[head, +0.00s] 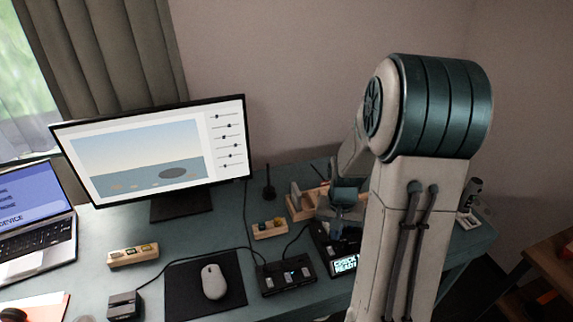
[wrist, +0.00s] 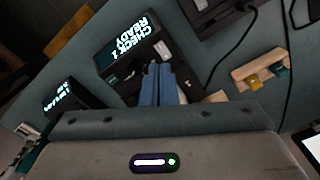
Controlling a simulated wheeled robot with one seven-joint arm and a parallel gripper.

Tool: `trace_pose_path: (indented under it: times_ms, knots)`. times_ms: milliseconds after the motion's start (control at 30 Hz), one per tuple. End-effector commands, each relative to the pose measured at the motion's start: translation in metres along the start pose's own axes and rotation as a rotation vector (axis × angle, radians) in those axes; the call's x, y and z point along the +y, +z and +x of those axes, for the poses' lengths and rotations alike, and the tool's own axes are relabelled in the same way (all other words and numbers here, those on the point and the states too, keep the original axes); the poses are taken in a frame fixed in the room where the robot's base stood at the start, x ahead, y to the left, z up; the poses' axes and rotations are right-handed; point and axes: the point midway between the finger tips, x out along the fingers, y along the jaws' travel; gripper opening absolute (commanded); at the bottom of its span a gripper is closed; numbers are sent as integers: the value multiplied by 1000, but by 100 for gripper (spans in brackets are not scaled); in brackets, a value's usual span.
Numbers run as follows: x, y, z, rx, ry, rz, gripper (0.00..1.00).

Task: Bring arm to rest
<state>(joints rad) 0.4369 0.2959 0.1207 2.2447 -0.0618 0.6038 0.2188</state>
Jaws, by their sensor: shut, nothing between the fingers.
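My gripper (wrist: 163,72) shows in the wrist view with its two blue-grey fingers together and nothing between them. It points down over a black device whose lit display (wrist: 136,46) reads "CHECK 1 READY". In the head view, the device's display (head: 345,263) shows just left of my arm. My arm rises large on the right of that view, with its dark green joint up high. It hides part of the table (head: 218,236) and much of my gripper. I cannot tell whether the fingers touch the device.
A monitor (head: 150,150) and laptop (head: 38,225) stand left. A mouse (head: 213,282) lies on a dark mat. A black box (head: 288,277), wooden holders (head: 270,229) and cables crowd the area left of my arm. A white-based instrument (head: 467,218) stands right.

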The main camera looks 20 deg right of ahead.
Motion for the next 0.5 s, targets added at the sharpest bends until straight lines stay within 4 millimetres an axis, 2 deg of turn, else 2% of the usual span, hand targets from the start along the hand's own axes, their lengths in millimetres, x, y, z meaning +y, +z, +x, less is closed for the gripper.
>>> trace_pose_path:
  times_ms: [167, 367, 500]
  knots:
    - [-4, 4, -8, 10, 2, -17, 0]
    - [-20, 27, -53, 67, 7, -109, 0]
    - [-32, 54, -87, 112, 5, -192, 0]
